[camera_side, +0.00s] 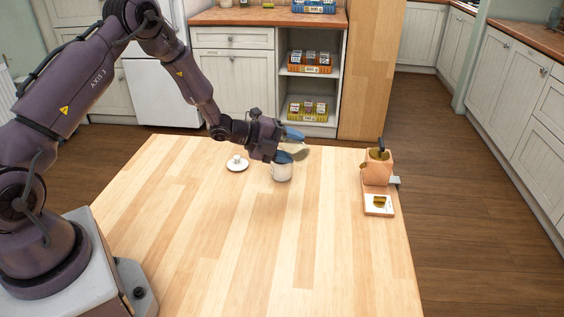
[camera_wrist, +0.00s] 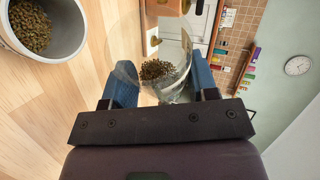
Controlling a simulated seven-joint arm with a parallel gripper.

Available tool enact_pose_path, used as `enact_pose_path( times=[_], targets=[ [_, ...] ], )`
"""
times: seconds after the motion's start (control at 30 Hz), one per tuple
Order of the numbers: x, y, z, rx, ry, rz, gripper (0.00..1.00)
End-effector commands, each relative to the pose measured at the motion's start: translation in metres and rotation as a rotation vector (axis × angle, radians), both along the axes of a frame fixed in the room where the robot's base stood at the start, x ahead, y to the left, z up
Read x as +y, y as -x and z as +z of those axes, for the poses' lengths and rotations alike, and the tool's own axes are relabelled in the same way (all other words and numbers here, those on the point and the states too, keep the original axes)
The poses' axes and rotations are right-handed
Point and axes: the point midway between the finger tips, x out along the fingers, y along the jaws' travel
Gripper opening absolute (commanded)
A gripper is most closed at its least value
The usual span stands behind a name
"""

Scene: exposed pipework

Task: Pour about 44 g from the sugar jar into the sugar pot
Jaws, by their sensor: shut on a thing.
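My gripper (camera_side: 290,146) is shut on a clear glass jar (camera_side: 300,154), with its blue fingers on either side of it. In the wrist view the jar (camera_wrist: 178,88) is between the fingers and holds a small heap of brown-green grains (camera_wrist: 156,70). The jar looks tilted in the side view. A white pot (camera_side: 282,174) stands on the table just below the jar and gripper. In the wrist view the pot (camera_wrist: 79,40) is open at the upper left, with similar grains (camera_wrist: 30,27) inside. I cannot tell whether grains are falling.
A white lid (camera_side: 237,164) lies on the table left of the pot. A wooden device (camera_side: 377,168) with a dark handle and a pale plate (camera_side: 379,205) stands near the right edge. The table's (camera_side: 260,250) front and middle are clear.

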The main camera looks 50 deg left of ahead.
Motion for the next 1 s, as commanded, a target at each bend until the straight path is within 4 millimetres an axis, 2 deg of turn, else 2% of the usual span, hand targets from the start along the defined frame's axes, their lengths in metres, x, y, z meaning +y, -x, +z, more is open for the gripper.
enact_pose_path(
  times=[0.3,1.0],
  targets=[
    [0.0037,-0.0008,0.0069,0.010,0.141,0.000,0.25],
    [0.0052,-0.0006,0.0086,0.015,0.179,0.000,0.25]
  ],
)
